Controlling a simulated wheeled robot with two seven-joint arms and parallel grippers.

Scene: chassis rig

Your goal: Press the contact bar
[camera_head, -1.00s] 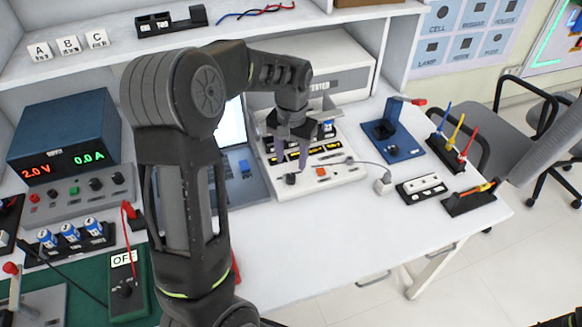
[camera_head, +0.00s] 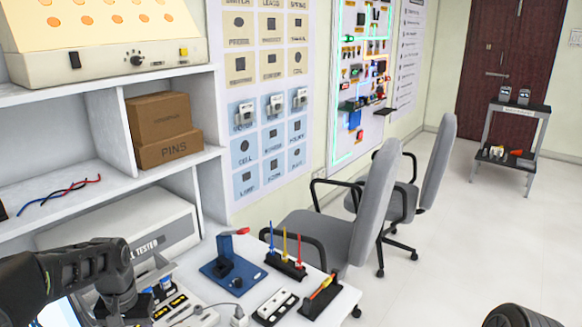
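The cell tester (camera_head: 195,311) lies at the bottom left, with small lit displays and part of its body cut off by the frame edge. I cannot tell which part is the contact bar. A blue stand with a red-tipped lever (camera_head: 222,268) sits to the right of the tester. My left arm comes in from the left, and its gripper (camera_head: 128,312) points down over the tester's left part. Its fingertips are dark and near the frame's lower edge, so their opening and any contact are unclear.
A rack of coloured probes (camera_head: 286,262), a white block (camera_head: 276,305) and a dark tray (camera_head: 318,298) stand at the table's right end. Grey chairs (camera_head: 362,215) stand beyond it. A small shelf stand (camera_head: 512,135) is far right, with open floor before it.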

